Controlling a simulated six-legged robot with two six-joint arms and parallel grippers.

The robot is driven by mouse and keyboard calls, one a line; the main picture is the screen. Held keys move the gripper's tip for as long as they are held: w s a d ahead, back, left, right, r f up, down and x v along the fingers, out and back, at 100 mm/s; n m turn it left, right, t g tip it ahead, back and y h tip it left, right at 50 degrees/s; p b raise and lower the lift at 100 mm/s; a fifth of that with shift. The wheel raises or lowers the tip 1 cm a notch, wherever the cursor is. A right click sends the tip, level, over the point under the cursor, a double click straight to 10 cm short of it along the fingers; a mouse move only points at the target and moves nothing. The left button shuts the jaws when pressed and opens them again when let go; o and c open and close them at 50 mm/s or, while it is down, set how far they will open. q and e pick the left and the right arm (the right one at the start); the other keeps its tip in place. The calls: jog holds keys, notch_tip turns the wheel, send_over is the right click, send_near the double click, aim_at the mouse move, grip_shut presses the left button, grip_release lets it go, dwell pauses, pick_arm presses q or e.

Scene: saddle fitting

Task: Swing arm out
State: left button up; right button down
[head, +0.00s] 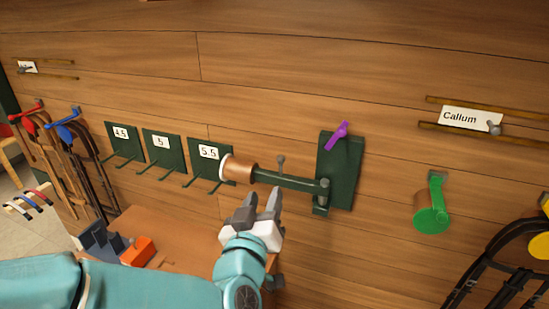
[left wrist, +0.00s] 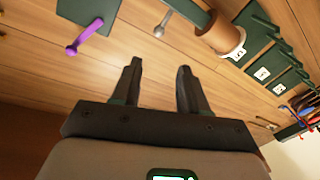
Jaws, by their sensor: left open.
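A dark green swing arm (head: 290,181) is hinged at the lower right on a dark green wall plate (head: 340,172). It extends left along the wall and ends in a brown cylinder (head: 241,170) with a pale rim. A grey knob (head: 281,162) stands up from the arm, and a purple lever (head: 339,134) sits on the plate's top. My left gripper (head: 261,198) is open and empty, just below the arm in the head view. The left wrist view shows the open fingers (left wrist: 160,72), with the purple lever (left wrist: 85,38), knob (left wrist: 162,24) and brown cylinder (left wrist: 222,36) beyond them. My right gripper is out of view.
Small green racks labelled 4.5 (head: 122,142), 5 (head: 162,152) and 5.5 (head: 209,163) hang left of the cylinder. Bridles (head: 65,140) hang far left. A wooden bench top (head: 165,225) lies below.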

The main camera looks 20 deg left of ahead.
aim_at(279, 161)
pick_arm(q)
jog(key=w+p, duration=0.1)
jog(key=w, duration=0.4)
jog(key=w+p, duration=0.1)
jog(key=w, duration=0.4)
jog(key=w+a+p, duration=0.1)
jog(key=w+p, duration=0.1)
jog(key=w, duration=0.3)
jog(key=shift+f, duration=0.15)
jog(key=shift+w+a, duration=0.25)
jog(key=shift+w, duration=0.1)
jog(key=shift+w+d+f, duration=0.1)
jog(key=shift+w+d, duration=0.05)
jog(key=shift+w, duration=0.05)
jog(key=shift+s, duration=0.1)
grip_shut()
